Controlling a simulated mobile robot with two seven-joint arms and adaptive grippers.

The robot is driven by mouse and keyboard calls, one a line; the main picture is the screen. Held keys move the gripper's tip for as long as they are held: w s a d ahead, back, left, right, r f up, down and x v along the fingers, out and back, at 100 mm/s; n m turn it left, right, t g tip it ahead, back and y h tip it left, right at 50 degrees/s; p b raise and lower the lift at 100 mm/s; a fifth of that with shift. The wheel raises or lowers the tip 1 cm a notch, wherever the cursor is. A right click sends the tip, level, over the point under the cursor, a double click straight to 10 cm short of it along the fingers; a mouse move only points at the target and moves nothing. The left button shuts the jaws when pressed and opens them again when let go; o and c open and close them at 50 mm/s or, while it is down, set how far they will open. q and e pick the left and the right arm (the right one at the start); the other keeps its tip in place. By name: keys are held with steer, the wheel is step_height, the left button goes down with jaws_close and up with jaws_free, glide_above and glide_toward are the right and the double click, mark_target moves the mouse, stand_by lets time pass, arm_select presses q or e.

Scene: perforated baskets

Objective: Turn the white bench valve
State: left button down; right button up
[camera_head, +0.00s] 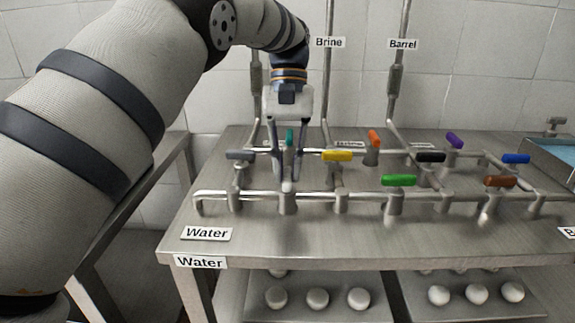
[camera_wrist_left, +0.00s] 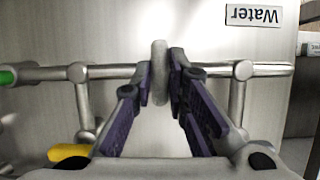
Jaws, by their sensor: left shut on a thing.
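The white bench valve (camera_head: 288,187) is on the front pipe near the left end of the bench. Its pale handle (camera_wrist_left: 160,62) shows upright between the fingers in the left wrist view, across the line of the pipe. My left gripper (camera_head: 287,179) reaches down from above and is shut on this handle. In the left wrist view its two purple-lined fingers (camera_wrist_left: 161,85) sit one on each side of the handle. The fingers hide part of the valve in the head view. My right gripper is not in view.
A yellow handle (camera_head: 337,155), a grey one (camera_head: 240,155) and a teal one (camera_head: 289,137) stand close to the gripper. Green (camera_head: 399,180), orange (camera_head: 374,139) and other handles are further right. A "Water" label (camera_head: 206,233) lies at the bench's front left.

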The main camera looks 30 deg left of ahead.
arm_select(q)
steer(key=shift+f, duration=0.15)
steer(key=c, duration=1.6)
jaws_free()
